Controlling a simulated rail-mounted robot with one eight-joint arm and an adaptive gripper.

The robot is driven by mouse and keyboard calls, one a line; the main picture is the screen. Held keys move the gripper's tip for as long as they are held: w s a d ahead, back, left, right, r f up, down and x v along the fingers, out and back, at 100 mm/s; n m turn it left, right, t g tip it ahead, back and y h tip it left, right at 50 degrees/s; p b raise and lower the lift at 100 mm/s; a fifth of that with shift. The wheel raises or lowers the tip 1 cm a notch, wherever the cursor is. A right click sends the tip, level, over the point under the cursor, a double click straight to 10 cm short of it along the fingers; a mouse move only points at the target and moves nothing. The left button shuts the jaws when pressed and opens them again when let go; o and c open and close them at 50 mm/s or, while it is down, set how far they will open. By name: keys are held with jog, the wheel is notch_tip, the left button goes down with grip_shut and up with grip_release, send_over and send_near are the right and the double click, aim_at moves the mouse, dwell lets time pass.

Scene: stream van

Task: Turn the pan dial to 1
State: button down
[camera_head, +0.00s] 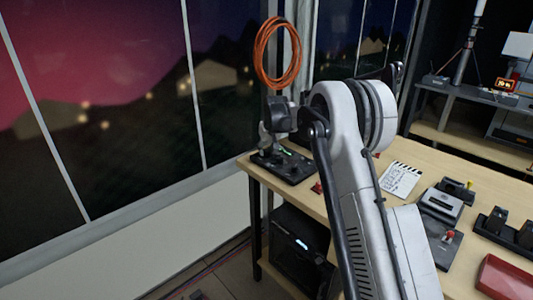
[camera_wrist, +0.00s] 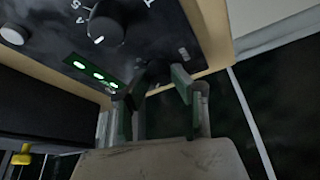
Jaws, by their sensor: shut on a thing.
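A black control panel (camera_head: 290,172) lies at the far left corner of the table in the head view, with a green light on it. In the wrist view the panel (camera_wrist: 40,58) shows a large black dial (camera_wrist: 107,22) with a white pointer mark and the digits 4 and 5 beside it. No label reading "pan" is legible. My gripper (camera_wrist: 158,88) is down at the panel's edge, apart from that large dial. Its fingers are shut on a small dark knob-like part, mostly hidden between them. In the head view my gripper (camera_head: 268,138) stands over the panel, its fingertips hard to make out.
A white round knob (camera_wrist: 12,35) and several green lights (camera_wrist: 98,77) are on the panel. A clapperboard (camera_head: 400,180), a grey device (camera_head: 441,205) and a red case (camera_head: 505,278) lie further right on the table. An orange cable coil (camera_head: 277,52) hangs behind my gripper.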

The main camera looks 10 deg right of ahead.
jog(key=shift+n+g+y+b, duration=0.4)
jog(key=shift+n+y, duration=0.3)
jog(key=shift+n, duration=1.6)
jog(key=c, duration=1.5)
grip_release()
jog(key=shift+d+r, duration=0.1)
jog(key=v, duration=1.1)
jog(key=shift+s+d+r, duration=0.15)
jog(key=shift+r, duration=0.2)
